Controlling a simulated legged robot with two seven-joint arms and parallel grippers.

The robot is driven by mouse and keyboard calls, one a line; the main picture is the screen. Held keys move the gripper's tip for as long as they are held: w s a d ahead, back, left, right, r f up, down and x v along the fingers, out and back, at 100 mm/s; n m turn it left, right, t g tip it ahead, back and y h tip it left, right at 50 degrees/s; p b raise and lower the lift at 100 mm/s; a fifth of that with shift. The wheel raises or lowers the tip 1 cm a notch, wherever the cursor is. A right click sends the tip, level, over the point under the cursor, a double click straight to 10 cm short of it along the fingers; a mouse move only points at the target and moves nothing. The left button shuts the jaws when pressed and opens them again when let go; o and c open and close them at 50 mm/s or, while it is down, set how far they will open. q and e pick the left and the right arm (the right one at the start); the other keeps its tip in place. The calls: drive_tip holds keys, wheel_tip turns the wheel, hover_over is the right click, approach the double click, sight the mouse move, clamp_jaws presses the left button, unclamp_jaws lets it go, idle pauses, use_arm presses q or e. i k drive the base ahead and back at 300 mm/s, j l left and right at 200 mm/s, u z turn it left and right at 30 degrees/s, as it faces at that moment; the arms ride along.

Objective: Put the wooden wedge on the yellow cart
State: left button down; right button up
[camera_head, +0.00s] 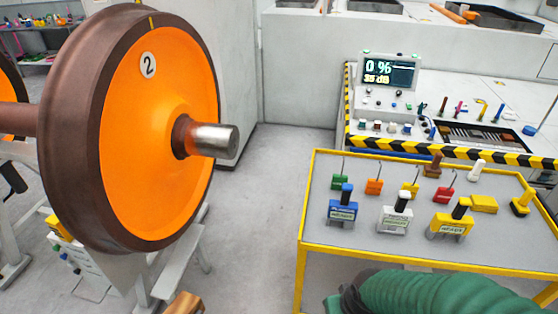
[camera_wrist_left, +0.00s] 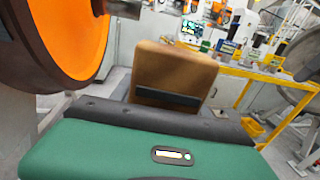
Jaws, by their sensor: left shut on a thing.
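The wooden wedge (camera_wrist_left: 172,72) is a brown block standing up in the left wrist view. My left gripper (camera_wrist_left: 167,98) is shut on it, with a dark finger across its lower face. In the head view only the top of the wedge (camera_head: 184,304) shows at the bottom edge, left of the cart and clear of it. The yellow cart (camera_head: 312,228) has a yellow frame and grey top, at the right in the head view. It also shows at the upper right in the left wrist view (camera_wrist_left: 243,92). My right gripper is not clearly in view.
Several colored blocks and handled tools, such as a blue one (camera_head: 343,209), stand on the cart; its front strip is clear. A large orange-faced wheel (camera_head: 150,130) with a protruding axle end stands left. My green ribbed arm (camera_head: 440,292) crosses before the cart. A console (camera_head: 390,75) stands behind.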

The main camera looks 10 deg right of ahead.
sight(511, 241)
drive_tip(key=l, duration=0.8)
drive_tip(key=k+l, duration=0.15)
drive_tip(key=l, duration=1.5)
drive_tip(key=k+l, duration=0.15)
drive_tip(key=l, duration=2.25)
drive_tip(key=i+l, duration=0.25)
drive_tip(key=l, duration=0.1)
